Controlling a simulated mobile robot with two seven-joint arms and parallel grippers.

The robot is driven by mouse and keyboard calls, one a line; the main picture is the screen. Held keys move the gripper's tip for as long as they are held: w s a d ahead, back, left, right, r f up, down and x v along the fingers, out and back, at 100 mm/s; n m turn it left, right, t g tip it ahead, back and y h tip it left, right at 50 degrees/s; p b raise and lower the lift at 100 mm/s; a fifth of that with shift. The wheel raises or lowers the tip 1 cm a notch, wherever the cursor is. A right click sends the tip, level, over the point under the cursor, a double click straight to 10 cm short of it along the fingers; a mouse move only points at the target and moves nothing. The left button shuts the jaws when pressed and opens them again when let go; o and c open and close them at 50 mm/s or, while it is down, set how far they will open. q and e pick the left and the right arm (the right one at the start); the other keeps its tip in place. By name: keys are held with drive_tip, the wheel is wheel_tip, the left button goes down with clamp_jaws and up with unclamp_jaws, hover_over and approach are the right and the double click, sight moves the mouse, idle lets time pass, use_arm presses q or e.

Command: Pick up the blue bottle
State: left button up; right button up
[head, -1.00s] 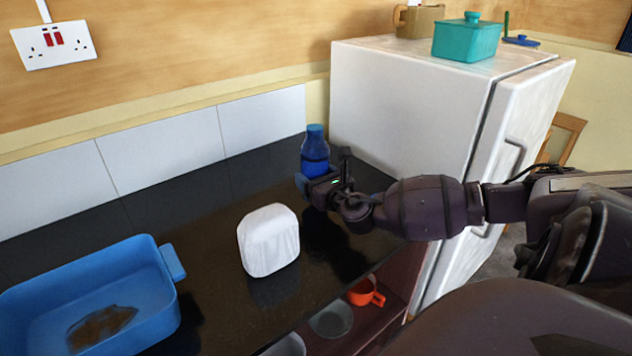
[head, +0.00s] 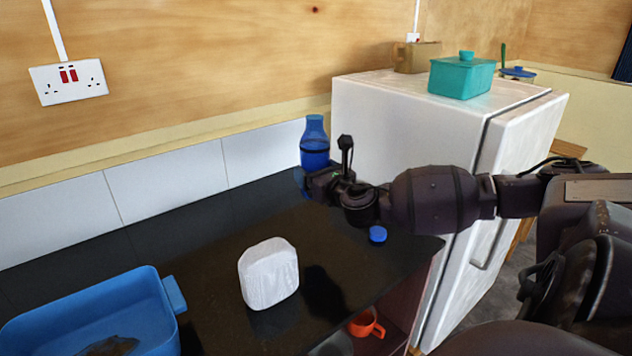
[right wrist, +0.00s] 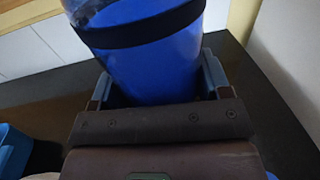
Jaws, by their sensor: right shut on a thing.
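The blue bottle (head: 314,142) is upright, with a dark band around its middle, in front of the tiled wall beside the fridge. My right gripper (head: 308,180) is shut on its lower part. In the right wrist view the bottle (right wrist: 150,62) fills the space between the two fingers (right wrist: 155,90); its top is cut off. The bottle's base is hidden by the gripper in the head view, and it appears raised above the black counter. My left gripper is not in view.
A white wrapped block (head: 268,274) and a blue tray (head: 150,310) stand on the black counter (head: 215,265). A small blue round thing (head: 377,234) lies below my right arm. The white fridge (head: 400,125) stands close behind that arm. An orange cup (head: 366,323) sits below the counter edge.

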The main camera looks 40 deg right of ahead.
sight(315, 144)
wheel_tip(315, 144, up, 5)
drive_tip(key=shift+f+p, duration=0.1)
drive_tip(key=shift+p, duration=0.2)
drive_tip(key=shift+r, duration=0.85)
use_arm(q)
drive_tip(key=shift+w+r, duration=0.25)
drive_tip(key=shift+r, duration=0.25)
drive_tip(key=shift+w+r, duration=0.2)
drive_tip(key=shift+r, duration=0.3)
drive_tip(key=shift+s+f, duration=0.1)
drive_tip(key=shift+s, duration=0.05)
use_arm(e)
drive_tip(key=shift+r, duration=0.15)
